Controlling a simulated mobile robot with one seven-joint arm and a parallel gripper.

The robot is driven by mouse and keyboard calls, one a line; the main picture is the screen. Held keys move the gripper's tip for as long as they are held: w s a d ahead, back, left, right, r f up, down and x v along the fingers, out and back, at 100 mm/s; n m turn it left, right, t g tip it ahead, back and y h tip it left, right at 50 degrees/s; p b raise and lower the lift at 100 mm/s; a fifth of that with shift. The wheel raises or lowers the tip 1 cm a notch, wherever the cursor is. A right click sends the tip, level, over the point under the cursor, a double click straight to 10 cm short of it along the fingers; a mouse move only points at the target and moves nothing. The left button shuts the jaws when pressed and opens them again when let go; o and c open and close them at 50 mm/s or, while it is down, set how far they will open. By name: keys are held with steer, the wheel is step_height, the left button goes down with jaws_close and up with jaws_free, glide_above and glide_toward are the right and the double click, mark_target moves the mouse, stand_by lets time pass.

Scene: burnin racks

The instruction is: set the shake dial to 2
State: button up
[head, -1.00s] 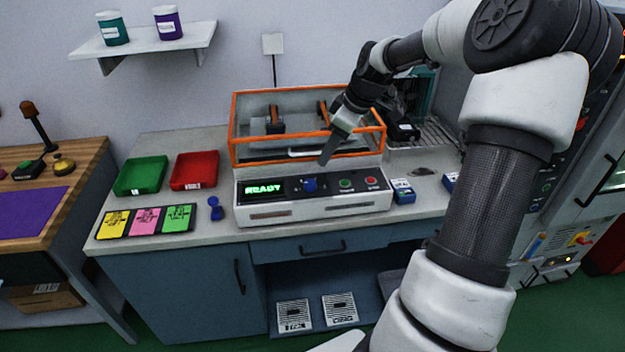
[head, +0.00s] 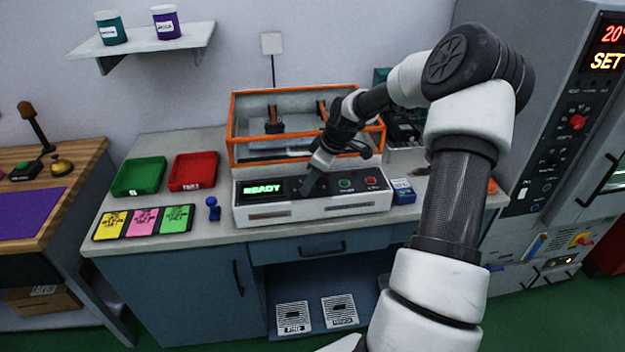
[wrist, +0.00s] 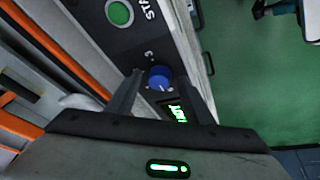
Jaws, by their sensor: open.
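The shake dial is a blue knob (wrist: 160,78) on the dark front panel of the shaker. In the wrist view it lies between the two open fingers of my gripper (wrist: 163,92), with a light pointer mark on it and a "3" printed beside it. I cannot tell whether the fingers touch it.
A green start button (head: 345,183) and a red button (head: 371,180) sit right of the dial. Green (head: 140,176) and red (head: 194,171) trays, coloured cards (head: 144,221) and a small blue object (head: 213,208) stand left. The orange frame (head: 232,130) rises behind the panel.

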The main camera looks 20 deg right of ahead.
steer(key=c, duration=1)
steer(key=shift+c, duration=0.2)
